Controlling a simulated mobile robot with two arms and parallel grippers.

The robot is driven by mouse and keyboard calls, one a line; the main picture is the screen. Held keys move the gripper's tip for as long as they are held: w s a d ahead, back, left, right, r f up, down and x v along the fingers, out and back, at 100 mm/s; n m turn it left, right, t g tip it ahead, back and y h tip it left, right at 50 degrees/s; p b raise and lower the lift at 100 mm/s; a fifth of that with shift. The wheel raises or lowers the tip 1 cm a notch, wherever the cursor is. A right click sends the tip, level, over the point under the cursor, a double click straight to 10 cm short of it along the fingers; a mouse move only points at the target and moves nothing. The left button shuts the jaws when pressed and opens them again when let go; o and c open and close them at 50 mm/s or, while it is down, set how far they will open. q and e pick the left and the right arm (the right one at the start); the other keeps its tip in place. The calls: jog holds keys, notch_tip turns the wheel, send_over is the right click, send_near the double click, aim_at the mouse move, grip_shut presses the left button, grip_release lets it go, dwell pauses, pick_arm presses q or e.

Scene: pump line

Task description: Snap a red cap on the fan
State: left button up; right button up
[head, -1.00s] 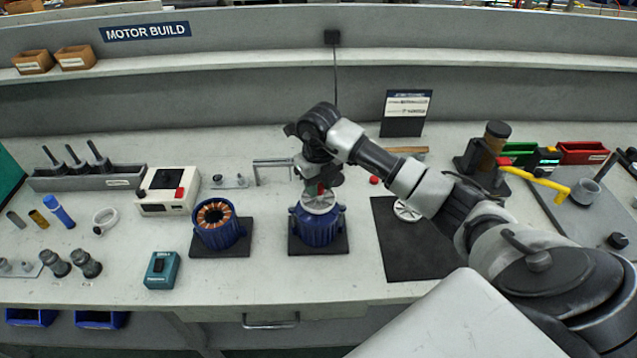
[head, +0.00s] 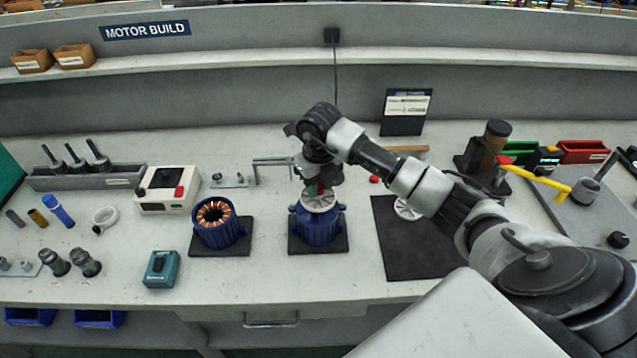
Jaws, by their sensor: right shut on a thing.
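A white fan (head: 319,203) sits on top of a blue motor housing (head: 317,228), which stands on a dark square mat in the middle of the bench. My right gripper (head: 320,184) points down just above the fan's centre. It is shut on a small red cap (head: 320,189), mostly hidden between the fingers. The cap is at or very near the fan's hub; I cannot tell whether they touch. Another red cap (head: 374,180) lies on the bench to the right. A second white fan (head: 407,210) lies on a black mat, partly behind my right arm. My left gripper is not in view.
A blue motor housing with copper windings (head: 216,223) stands close on the left. A metal bracket (head: 271,163) is just behind left of the gripper. A white box with a red button (head: 167,190) and a teal box (head: 161,269) stand further left. The black mat (head: 420,252) is mostly bare.

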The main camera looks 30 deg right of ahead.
jog(key=shift+f, duration=0.25)
dwell(0.4)
jog(key=o, duration=1.1)
jog(key=shift+c, duration=0.2)
jog(key=shift+r+p, duration=1.55)
jog(key=shift+r, duration=1.05)
